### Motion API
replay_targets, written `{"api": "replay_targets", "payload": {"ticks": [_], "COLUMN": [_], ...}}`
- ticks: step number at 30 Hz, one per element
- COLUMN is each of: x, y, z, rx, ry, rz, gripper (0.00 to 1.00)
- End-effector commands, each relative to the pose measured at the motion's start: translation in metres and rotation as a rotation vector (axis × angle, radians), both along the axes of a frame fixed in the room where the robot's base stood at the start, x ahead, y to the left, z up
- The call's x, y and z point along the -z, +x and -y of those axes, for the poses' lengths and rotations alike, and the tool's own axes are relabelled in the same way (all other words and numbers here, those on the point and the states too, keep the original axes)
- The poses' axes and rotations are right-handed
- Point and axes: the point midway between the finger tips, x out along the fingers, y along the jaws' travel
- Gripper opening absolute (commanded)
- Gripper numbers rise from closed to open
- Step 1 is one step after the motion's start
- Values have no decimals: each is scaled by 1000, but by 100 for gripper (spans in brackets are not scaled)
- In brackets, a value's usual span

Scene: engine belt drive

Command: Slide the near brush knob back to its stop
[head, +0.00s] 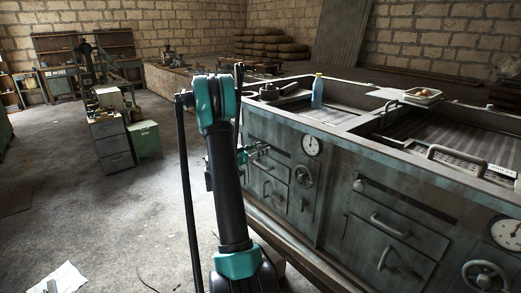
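A small pale round knob (360,184) sits at the left end of a dark horizontal slot on the nearer front panel of the grey-green machine (335,215). The slot runs from it to the right and looks empty. My gripper (263,149) is at the farther front panel, left of the round gauge, in front of a similar slot. It is small and partly hidden behind my black and teal arm. Whether its fingers are open or touch anything there cannot be made out. It is well apart from the pale knob.
Gauges (311,146), a handwheel (304,176) and drawer handles (390,226) stick out of the machine's front. A blue bottle (317,91) and a tray with small items (422,96) stand on top. The concrete floor to the left is mostly clear; a green cabinet (145,138) stands farther back.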

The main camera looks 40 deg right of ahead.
Motion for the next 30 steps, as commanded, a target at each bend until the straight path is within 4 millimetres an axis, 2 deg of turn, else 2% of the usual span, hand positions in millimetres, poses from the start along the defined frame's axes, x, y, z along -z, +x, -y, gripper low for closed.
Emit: {"api": "replay_targets", "payload": {"ticks": [1, 11, 19, 23, 30], "x": [0, 0, 0, 0, 0], "y": [0, 0, 3, 25, 92], "z": [0, 0, -1, -2, -7], "rx": [0, 0, -1, -2, -1], "ry": [0, 0, 0, 0, 0], "rz": [0, 0, 0, 0, 0], "gripper": [41, 0, 0, 0, 0]}}
